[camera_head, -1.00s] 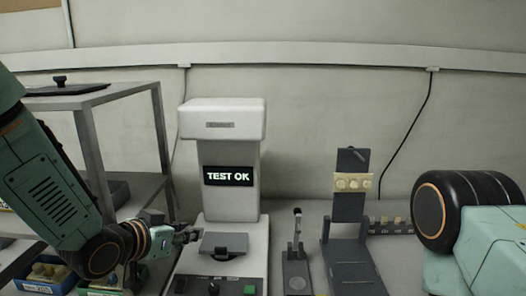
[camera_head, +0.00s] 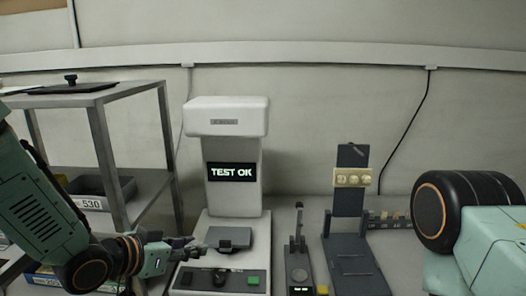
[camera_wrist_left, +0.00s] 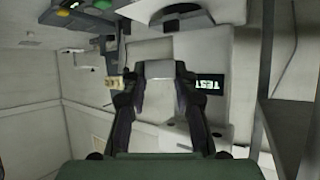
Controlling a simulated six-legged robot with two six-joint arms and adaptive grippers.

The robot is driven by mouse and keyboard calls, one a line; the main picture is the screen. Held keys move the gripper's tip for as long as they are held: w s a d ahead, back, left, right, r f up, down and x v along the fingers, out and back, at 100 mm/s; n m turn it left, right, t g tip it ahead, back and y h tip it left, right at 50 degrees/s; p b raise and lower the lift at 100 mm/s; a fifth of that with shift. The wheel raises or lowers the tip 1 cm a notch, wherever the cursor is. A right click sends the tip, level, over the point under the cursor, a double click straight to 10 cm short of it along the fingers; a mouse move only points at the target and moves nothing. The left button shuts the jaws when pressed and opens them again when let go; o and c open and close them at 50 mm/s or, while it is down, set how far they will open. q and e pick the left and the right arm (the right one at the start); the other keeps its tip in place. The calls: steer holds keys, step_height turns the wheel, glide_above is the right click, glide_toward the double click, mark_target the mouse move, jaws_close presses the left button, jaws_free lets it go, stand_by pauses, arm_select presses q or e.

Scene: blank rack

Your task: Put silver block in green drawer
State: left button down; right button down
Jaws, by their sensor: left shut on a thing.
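My left gripper (camera_head: 192,248) is low in front of the white tester at its left side. In the left wrist view its fingers (camera_wrist_left: 158,90) are closed on the silver block (camera_wrist_left: 158,69), a small pale grey piece between the fingertips. In the head view the block is hard to tell apart from the grey plate (camera_head: 234,237) of the tester beside the fingertips. I cannot make out a green drawer clearly now; my left arm covers much of the lower left. My right gripper is out of view.
The white tester (camera_head: 232,190) shows "TEST OK". A metal shelf (camera_head: 100,140) stands left, with a grey drawer (camera_head: 92,203) on it and a blue bin (camera_head: 45,283) below. A dark stand (camera_head: 350,215) and a small lever fixture (camera_head: 298,260) stand to the right.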

arm_select(q)
steer(key=s+a+f+m+g+h+b, duration=0.1)
steer(key=s+f+m, duration=0.1)
steer(key=s, duration=0.4)
steer(key=s+a+f+m+g+h+b, duration=0.1)
steer(key=s+a+f+m+g+h, duration=0.1)
steer(key=s+f, duration=0.2)
steer(key=shift+s+f, duration=0.15)
steer(key=shift+s, duration=1.05)
steer(key=shift+d, duration=0.1)
steer(key=shift+d, duration=0.1)
